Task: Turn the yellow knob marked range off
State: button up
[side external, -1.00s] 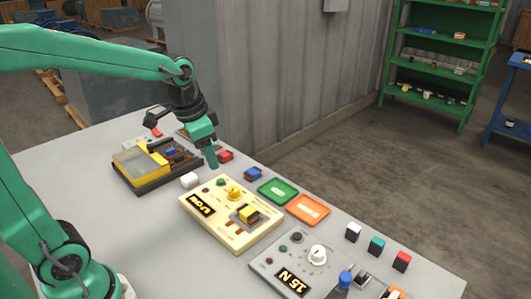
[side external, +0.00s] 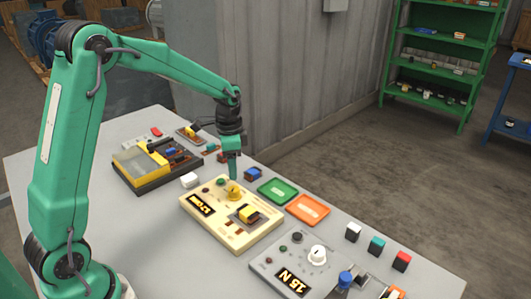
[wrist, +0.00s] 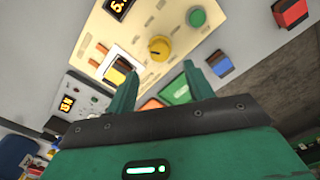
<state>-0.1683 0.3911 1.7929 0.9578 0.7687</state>
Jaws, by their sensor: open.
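The yellow knob (side external: 233,188) stands on a cream panel (side external: 225,238) with a lit display, small round buttons and a yellow-topped block. In the wrist view the knob (wrist: 159,47) is round with a pointer mark, on the same panel (wrist: 174,15). My gripper (side external: 232,178) points down just over the knob in the side view and seems to hide part of its top. In the wrist view my gripper's two fingers (wrist: 158,76) are spread apart with nothing between them, and the knob lies beyond the tips. I cannot tell whether a finger touches it. The word range is not readable.
A grey panel (side external: 270,258) with a white knob stands to the right. Green (side external: 278,191) and orange (side external: 307,208) trays lie behind the cream panel.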

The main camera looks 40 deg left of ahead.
aim_at(234, 188)
jog(key=shift+f, duration=3.9)
jog(key=shift+c, duration=0.2)
jog(key=c, duration=0.9)
